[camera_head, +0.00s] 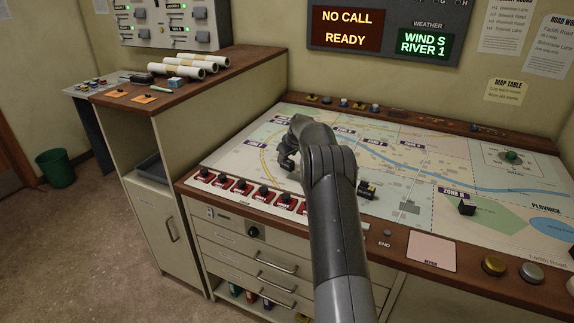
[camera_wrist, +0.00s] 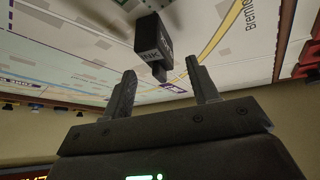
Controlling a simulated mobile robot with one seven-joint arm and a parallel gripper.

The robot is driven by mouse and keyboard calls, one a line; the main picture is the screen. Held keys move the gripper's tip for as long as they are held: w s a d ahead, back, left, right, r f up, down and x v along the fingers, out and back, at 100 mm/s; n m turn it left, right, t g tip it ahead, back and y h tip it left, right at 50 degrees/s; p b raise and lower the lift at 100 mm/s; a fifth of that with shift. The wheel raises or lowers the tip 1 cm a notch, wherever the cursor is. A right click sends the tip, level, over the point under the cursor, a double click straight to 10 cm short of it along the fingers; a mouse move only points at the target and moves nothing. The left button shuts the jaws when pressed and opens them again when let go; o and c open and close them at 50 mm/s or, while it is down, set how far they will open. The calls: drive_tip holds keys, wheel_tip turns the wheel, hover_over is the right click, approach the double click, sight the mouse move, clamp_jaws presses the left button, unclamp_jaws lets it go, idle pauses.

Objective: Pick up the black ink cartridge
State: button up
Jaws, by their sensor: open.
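In the head view my gripper (camera_head: 287,160) is low over the left part of the map table (camera_head: 228,160). I cannot make out the cartridge there; my gripper and arm cover that area.
A small black block (camera_head: 467,208) stands near the Zone H label, and a dark yellow-marked piece (camera_head: 367,191) lies right of my arm. Red tags (camera_head: 242,187) line the table's front edge. Rolled papers (camera_head: 188,66) lie on the side cabinet. The map's right side is mostly clear.

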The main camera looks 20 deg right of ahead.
drive_tip(key=shift+x, duration=1.3)
drive_tip(key=c, duration=1.1)
drive_tip(key=shift+r, duration=0.1)
drive_tip(key=shift+c, duration=0.2)
